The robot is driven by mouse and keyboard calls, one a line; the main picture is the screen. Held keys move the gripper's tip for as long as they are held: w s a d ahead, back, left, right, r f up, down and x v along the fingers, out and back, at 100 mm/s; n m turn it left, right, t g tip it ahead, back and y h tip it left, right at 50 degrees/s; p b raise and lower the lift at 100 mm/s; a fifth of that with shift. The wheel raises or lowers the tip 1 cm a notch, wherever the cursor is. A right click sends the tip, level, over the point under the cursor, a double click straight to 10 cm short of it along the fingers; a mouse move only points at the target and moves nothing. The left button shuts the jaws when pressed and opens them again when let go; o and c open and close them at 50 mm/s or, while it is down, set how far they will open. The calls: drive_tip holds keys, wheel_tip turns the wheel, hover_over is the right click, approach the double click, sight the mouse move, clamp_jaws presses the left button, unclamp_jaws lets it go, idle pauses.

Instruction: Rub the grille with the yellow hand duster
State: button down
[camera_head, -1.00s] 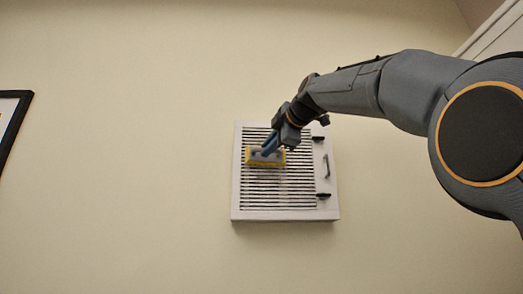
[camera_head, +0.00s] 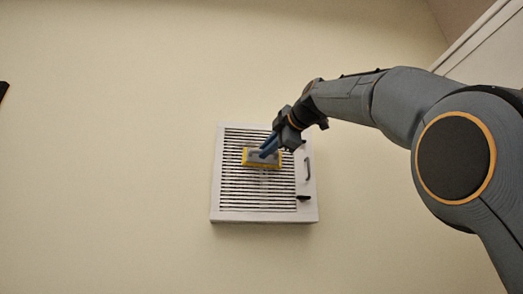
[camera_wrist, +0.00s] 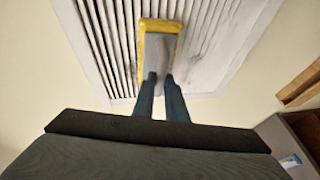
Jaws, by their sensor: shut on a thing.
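The grille (camera_head: 252,193) is a white square panel with dark horizontal slats, mounted on the wall in the head view; its slats also show in the wrist view (camera_wrist: 108,62). The yellow hand duster (camera_head: 248,158) has a grey back and a yellow rim, and lies over the upper slats right of their middle. It also shows in the wrist view (camera_wrist: 146,42), lying across the slats; whether it touches them I cannot tell for sure. My gripper (camera_head: 268,149) is shut on the duster, with its blue fingers at the duster's back. The duster's underside is hidden.
The grille panel has a handle (camera_head: 308,169) and dark latches (camera_head: 303,197) on its right side. The wall (camera_head: 120,160) around it is bare. A dark frame edge (camera_head: 3,89) shows at far left. A wooden edge (camera_wrist: 300,86) shows at right in the wrist view.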

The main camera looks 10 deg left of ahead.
drive_tip(key=shift+d+r+p, duration=1.3)
drive_tip(key=shift+r+p, duration=0.25)
drive_tip(key=shift+r, duration=0.05)
drive_tip(key=s+a+p, duration=0.2)
drive_tip(key=a, duration=1.2)
drive_tip(key=shift+s+a+p, duration=0.3)
drive_tip(key=shift+s+a, duration=0.1)
drive_tip(key=shift+s+f, duration=0.1)
drive_tip(key=shift+f, duration=0.05)
idle(0.4)
drive_tip(key=shift+s+d+b, duration=0.2)
drive_tip(key=shift+s+b, duration=0.4)
drive_tip(key=shift+s, duration=0.35)
drive_tip(key=shift+s+d+b, duration=0.25)
drive_tip(key=shift+s+b, duration=0.35)
drive_tip(key=shift+s, duration=0.3)
drive_tip(key=shift+s+d+b, duration=0.2)
drive_tip(key=shift+s+b, duration=0.4)
drive_tip(key=shift+s, duration=0.35)
drive_tip(key=shift+s, duration=0.1)
drive_tip(key=shift+s+d+b, duration=0.2)
drive_tip(key=shift+s+b, duration=0.15)
drive_tip(key=shift+s, duration=0.35)
drive_tip(key=shift+s+d+b, duration=0.2)
drive_tip(key=shift+s+b, duration=0.1)
drive_tip(key=shift+s, duration=0.35)
